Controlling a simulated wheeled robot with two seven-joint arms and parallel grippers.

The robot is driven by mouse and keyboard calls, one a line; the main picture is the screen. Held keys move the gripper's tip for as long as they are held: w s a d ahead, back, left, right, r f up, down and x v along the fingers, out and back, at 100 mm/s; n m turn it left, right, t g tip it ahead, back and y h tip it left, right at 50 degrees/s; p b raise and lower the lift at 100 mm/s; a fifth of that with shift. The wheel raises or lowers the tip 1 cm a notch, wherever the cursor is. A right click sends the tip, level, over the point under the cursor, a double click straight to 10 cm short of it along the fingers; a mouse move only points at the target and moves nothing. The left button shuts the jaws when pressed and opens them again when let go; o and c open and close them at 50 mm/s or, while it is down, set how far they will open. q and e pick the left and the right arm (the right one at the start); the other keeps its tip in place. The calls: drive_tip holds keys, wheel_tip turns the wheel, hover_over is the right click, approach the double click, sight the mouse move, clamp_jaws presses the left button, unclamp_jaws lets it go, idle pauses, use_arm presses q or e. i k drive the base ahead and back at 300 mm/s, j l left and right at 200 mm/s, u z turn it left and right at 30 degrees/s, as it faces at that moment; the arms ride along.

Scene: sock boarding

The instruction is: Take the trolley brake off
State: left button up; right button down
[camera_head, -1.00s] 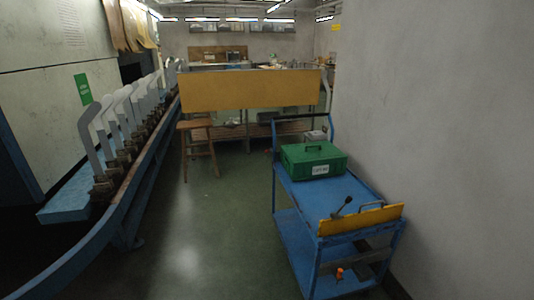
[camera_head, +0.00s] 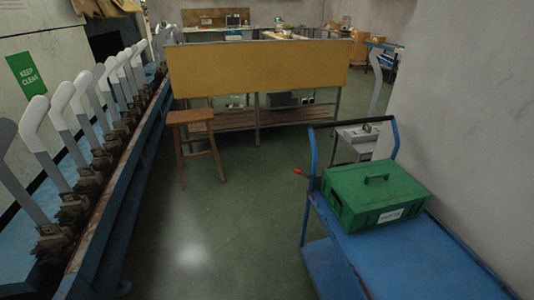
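The blue trolley (camera_head: 385,262) stands at the lower right, close beside the grey wall, with its near end cut off by the picture's bottom edge. A green lidded box (camera_head: 374,193) with a top handle sits on its upper deck. A dark push bar on blue uprights (camera_head: 394,140) rises at its far end. A small red-tipped lever (camera_head: 299,172) sticks out at the trolley's far left corner; I cannot tell for certain that it is the brake. The wheels are hidden. Neither of my grippers is in view.
A line of pale sock forms (camera_head: 62,112) on a blue-railed machine runs along the left. A wooden stool (camera_head: 194,118) and a bench with a tan panel (camera_head: 256,68) stand ahead. Green floor (camera_head: 235,215) is clear between machine and trolley.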

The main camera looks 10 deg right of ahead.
sight(308, 175)
drive_tip(key=i+u, duration=0.2)
drive_tip(key=i, duration=1.15)
